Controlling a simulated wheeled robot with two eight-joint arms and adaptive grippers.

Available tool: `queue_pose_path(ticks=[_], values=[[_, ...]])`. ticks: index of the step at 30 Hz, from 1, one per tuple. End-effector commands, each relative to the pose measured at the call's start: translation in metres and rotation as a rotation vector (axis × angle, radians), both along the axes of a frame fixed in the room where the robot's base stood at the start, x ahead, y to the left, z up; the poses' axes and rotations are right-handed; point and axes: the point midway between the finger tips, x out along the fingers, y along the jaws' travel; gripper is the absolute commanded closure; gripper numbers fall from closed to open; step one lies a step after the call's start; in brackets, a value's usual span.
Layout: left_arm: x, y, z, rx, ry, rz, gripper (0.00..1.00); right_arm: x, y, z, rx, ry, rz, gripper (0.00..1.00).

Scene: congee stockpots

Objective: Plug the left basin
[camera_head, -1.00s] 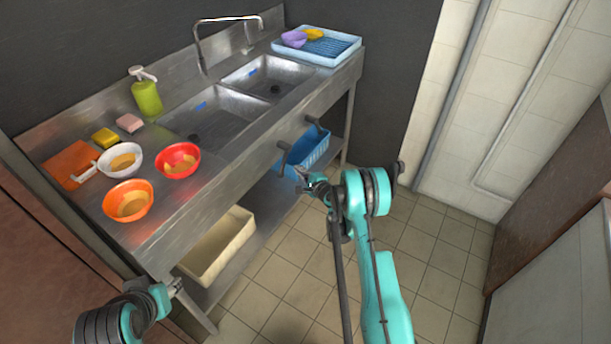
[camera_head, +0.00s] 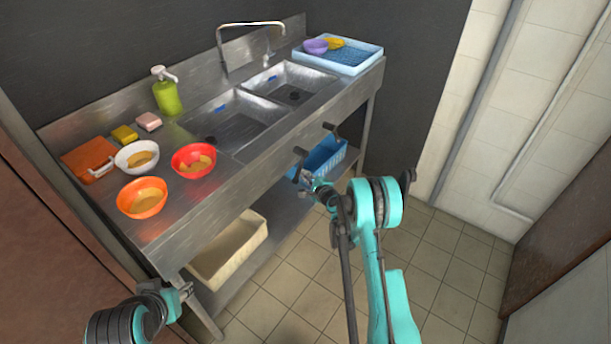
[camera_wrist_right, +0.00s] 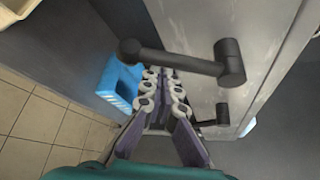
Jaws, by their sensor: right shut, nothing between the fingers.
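The left basin (camera_head: 245,124) is an empty steel sink bowl with a dark drain in its floor. Two black levers stick out of the counter front: the left lever (camera_head: 300,152) and the right lever (camera_head: 329,127). My right gripper (camera_head: 308,181) is shut and empty, just below the left lever in the head view. In the right wrist view the gripper's fingers (camera_wrist_right: 163,88) lie together under the near lever (camera_wrist_right: 178,62); I cannot tell whether they touch it. The farther lever (camera_wrist_right: 222,114) is beyond. My left gripper (camera_head: 184,291) is low at left, its fingers unclear.
The right basin (camera_head: 316,80) sits beside a blue tray (camera_head: 365,57). Bowls, sponges and a green soap bottle (camera_head: 167,97) stand on the counter's left. A blue basket (camera_head: 326,158) and a cream bin (camera_head: 250,245) are below. The tiled floor at right is clear.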

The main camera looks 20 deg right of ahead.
Motion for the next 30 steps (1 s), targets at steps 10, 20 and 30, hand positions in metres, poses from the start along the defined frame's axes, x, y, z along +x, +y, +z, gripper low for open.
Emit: queue_pose_path(ticks=[10, 20, 30], values=[[0.000, 0.000, 0.004, 0.000, 0.000, 0.000, 0.60, -0.001, 0.002, 0.003, 0.097, 0.076, 0.001, 1.00], [0.000, 0.000, 0.010, 0.000, 0.000, 0.000, 0.60, -0.003, 0.004, 0.008, 0.226, 0.176, 0.001, 1.00], [0.000, 0.000, 0.018, 0.000, 0.000, 0.000, 0.60, -0.012, 0.015, 0.022, 0.447, 0.350, 0.002, 1.00]])
